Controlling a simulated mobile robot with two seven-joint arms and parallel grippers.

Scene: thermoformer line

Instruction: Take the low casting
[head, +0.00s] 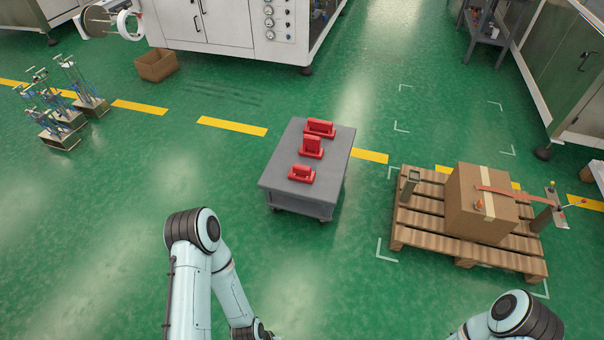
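Three red castings sit in a row on a grey cart. The nearest casting (301,173) has a flat base with a short block on it and looks low. The middle casting (312,147) stands taller on its base. The far casting (320,128) is wider, and its height is hard to judge from here. My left arm reaches in at the bottom, in front of the cart and apart from it; its gripper is out of view. Only a joint of my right arm shows at the bottom right; its gripper is out of view.
The grey cart (283,183) stands on open green floor. A wooden pallet (418,228) with a cardboard box (474,222) lies to its right. A small open carton (156,65) and wire stands (62,115) are at the left. White machines line the back.

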